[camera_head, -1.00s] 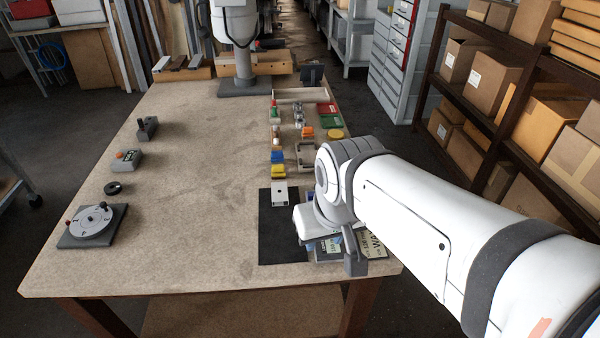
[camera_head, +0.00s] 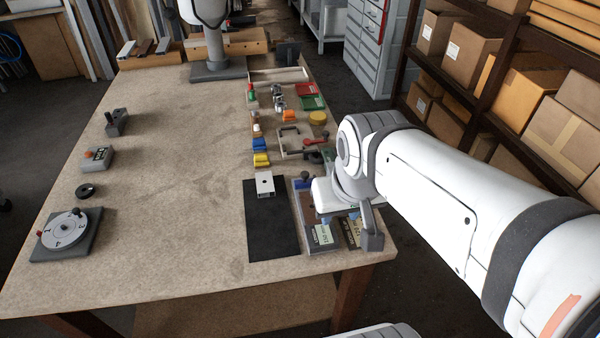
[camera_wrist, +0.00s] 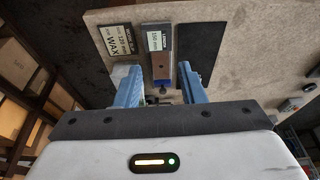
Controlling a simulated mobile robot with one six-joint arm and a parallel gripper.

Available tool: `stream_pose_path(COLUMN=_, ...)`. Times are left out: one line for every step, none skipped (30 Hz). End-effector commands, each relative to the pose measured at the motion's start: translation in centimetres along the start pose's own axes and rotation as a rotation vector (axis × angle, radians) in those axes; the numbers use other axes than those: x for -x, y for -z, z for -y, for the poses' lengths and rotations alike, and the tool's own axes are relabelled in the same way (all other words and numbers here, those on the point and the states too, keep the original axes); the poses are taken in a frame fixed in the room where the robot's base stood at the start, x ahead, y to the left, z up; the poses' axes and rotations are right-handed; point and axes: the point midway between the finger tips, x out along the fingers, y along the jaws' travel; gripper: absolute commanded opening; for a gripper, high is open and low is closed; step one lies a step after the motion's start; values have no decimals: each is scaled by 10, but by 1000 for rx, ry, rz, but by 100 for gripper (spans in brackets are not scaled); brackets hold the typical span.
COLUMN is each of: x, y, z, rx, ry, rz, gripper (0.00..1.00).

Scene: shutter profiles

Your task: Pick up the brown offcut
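The brown offcut (camera_wrist: 162,68) appears as a flat brown piece on a grey strip, with a white "150 mm" label at one end. In the head view a narrow brown part (camera_head: 308,208) shows right of the black mat, partly hidden by my arm. My gripper (camera_wrist: 160,82) is open in the wrist view, its two blue-grey fingers wide apart on either side of the strip's near end. Nothing is held between them. A small dark knob (camera_wrist: 163,90) shows between the fingers.
A black mat (camera_head: 270,225) lies left of the strip, with a white block (camera_head: 265,184) at its far end. A dark "WAX" plate (camera_wrist: 117,42) lies on the other side. Several small parts stand farther back.

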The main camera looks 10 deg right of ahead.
Motion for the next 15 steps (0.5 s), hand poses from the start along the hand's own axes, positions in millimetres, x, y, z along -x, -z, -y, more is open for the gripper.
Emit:
stream_pose_path(x=0, y=0, z=0, rx=0, ry=0, rz=0, gripper=40)
stream_pose_path(x=0, y=0, z=0, rx=0, ry=0, rz=1, gripper=42)
stream_pose_path(x=-1, y=2, z=0, rx=0, ry=0, rz=3, gripper=45)
stream_pose_path(x=-2, y=4, z=0, rx=0, ry=0, rz=7, gripper=48)
stream_pose_path(x=-4, y=6, z=0, rx=0, ry=0, rz=11, gripper=50)
stream_pose_path(x=-7, y=11, z=0, rx=0, ry=0, rz=20, gripper=54)
stream_pose_path(x=-10, y=15, z=-2, rx=-7, ry=-1, rz=29, gripper=56)
stream_pose_path(x=-13, y=20, z=-2, rx=-10, ry=-2, rz=38, gripper=58)
stream_pose_path(x=-19, y=28, z=-2, rx=-11, ry=-2, rz=51, gripper=62)
stream_pose_path(x=-25, y=35, z=-2, rx=-10, ry=-2, rz=63, gripper=64)
stream_pose_path(x=-31, y=42, z=-2, rx=-10, ry=-1, rz=76, gripper=67)
stream_pose_path(x=-41, y=52, z=-2, rx=-9, ry=-1, rz=95, gripper=70)
stream_pose_path(x=-48, y=59, z=-2, rx=-9, ry=-1, rz=108, gripper=72)
stream_pose_path(x=-57, y=67, z=-2, rx=-9, ry=0, rz=120, gripper=74)
stream_pose_path(x=-68, y=76, z=-2, rx=-9, ry=0, rz=139, gripper=74)
